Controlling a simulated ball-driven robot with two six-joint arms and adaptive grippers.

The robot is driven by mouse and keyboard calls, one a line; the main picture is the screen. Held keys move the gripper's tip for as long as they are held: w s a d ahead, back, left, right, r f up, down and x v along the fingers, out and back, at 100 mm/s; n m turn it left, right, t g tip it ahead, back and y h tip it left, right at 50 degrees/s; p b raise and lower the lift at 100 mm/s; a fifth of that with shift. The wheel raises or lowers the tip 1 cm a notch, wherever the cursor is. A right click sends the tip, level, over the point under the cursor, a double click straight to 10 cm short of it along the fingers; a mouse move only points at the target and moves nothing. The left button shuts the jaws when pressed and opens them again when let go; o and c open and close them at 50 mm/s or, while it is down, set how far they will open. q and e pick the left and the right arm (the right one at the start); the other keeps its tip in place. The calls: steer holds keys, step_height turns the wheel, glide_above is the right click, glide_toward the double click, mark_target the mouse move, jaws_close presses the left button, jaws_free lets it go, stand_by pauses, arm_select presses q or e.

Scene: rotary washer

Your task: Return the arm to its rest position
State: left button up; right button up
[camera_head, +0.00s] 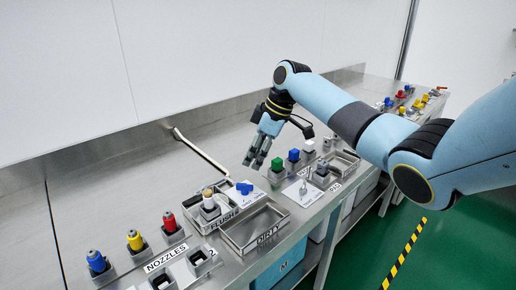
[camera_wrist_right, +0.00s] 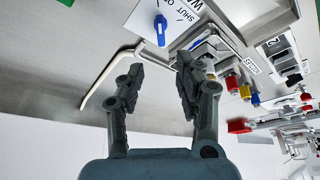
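My right arm comes in from the right in the head view and reaches over the steel bench (camera_head: 110,190). Its gripper (camera_head: 255,163) points down, in the air above the bench, left of the green-topped block (camera_head: 277,165). In the right wrist view the two fingers of the gripper (camera_wrist_right: 158,76) are apart with nothing between them. The bent spout (camera_wrist_right: 104,80) and the blue valve handle (camera_wrist_right: 160,29) show beyond the fingers. My left arm and gripper are not in view.
Blue- (camera_head: 294,156) and white-topped (camera_head: 309,146) blocks stand near the gripper. A DIRTY tray (camera_head: 283,215) sits at the front edge. Blue (camera_head: 96,260), yellow (camera_head: 135,239) and red (camera_head: 169,221) nozzles stand lower left. The green floor (camera_head: 455,245) at right is clear.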

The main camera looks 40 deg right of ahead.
steer(key=shift+v, duration=1.2)
